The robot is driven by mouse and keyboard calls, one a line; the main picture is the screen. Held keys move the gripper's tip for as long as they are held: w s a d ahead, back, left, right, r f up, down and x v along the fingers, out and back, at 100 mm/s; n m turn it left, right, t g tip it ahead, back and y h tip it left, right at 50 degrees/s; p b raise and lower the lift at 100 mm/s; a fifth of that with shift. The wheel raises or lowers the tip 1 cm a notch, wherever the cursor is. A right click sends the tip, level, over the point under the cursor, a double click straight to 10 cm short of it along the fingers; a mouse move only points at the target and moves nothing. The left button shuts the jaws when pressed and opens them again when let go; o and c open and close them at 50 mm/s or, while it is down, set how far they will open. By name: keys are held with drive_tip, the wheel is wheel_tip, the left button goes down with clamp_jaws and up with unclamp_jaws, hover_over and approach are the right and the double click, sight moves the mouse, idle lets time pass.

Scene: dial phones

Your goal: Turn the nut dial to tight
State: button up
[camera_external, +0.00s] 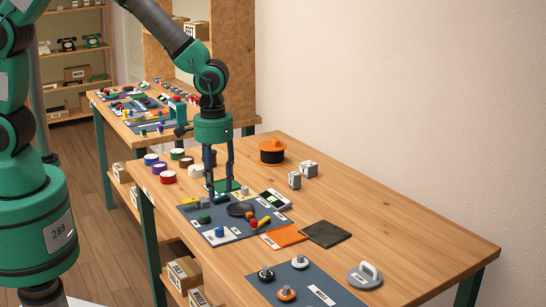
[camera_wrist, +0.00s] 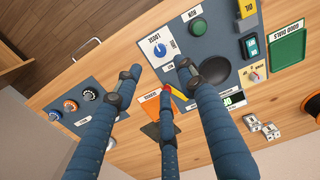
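A NUT label (camera_wrist: 192,13) sits farther up the same grey panel. Another label at the dial's right is partly covered by a finger. The blue knob (camera_external: 219,232) also shows on the near left part of the panel in the external view. My gripper (camera_wrist: 160,76) has three blue fingers spread apart, with nothing between them. In the external view my gripper (camera_external: 222,194) points down over the panel's far side, apart from the blue knob. The knob's exact pointer angle is unclear.
A black round dish (camera_external: 240,209) sits on the panel. A green tray (camera_wrist: 287,50) lies at the right in the wrist view. An orange mat (camera_external: 284,236) and dark mat (camera_external: 327,234) lie nearby. Another panel (camera_external: 318,277) carries several knobs. The table's right side is mostly clear.

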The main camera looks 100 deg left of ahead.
sight(219, 228)
wheel_tip(219, 228, down, 13)
drive_tip(key=b, duration=0.3)
drive_tip(key=shift+c, duration=0.2)
idle(0.3)
clamp_jaws()
